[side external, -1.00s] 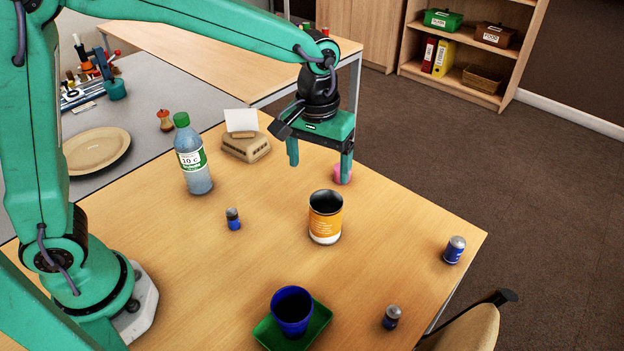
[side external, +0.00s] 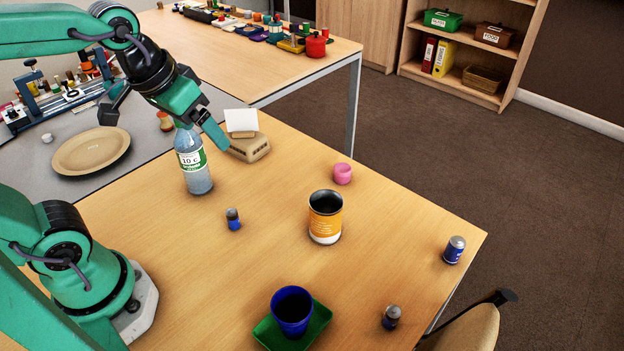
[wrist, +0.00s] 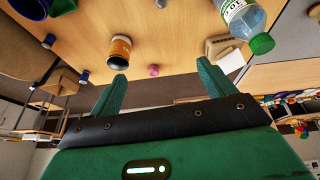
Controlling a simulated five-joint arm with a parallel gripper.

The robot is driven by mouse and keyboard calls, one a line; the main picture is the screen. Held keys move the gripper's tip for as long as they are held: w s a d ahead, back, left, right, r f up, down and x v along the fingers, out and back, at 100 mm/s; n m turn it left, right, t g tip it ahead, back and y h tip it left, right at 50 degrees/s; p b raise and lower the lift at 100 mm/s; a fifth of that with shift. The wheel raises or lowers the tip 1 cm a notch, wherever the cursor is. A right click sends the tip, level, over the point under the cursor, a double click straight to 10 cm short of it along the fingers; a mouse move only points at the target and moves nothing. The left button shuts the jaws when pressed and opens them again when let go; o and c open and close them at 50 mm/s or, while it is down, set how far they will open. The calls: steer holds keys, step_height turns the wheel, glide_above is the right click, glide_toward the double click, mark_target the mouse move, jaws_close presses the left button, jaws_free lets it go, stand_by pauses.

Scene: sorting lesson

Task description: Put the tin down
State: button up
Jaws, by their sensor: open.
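The tin (side external: 325,222) has an orange label, a white base and a dark open top. It stands upright on the wooden table (side external: 400,230), with nothing holding it. It also shows in the wrist view (wrist: 119,48), past one finger. My gripper (side external: 200,128) is up by the bottle at the back left, well apart from the tin. In the wrist view its two fingers (wrist: 162,70) are spread with nothing between them. In the side view one finger is clear; the other is hard to make out.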

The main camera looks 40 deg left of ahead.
steer(key=shift+m+t, duration=0.3)
steer(key=shift+t, duration=0.2)
steer(key=shift+s+a+f, duration=0.1)
steer(key=shift+s+a, duration=0.2)
steer(key=shift+s, duration=0.3)
steer(key=shift+s+a+f, duration=0.15)
steer(key=shift+s+a, duration=0.2)
steer(key=shift+s, duration=0.3)
steer(key=shift+s+a+f, duration=0.1)
steer(key=shift+s+a, duration=0.2)
steer(key=shift+s, duration=0.3)
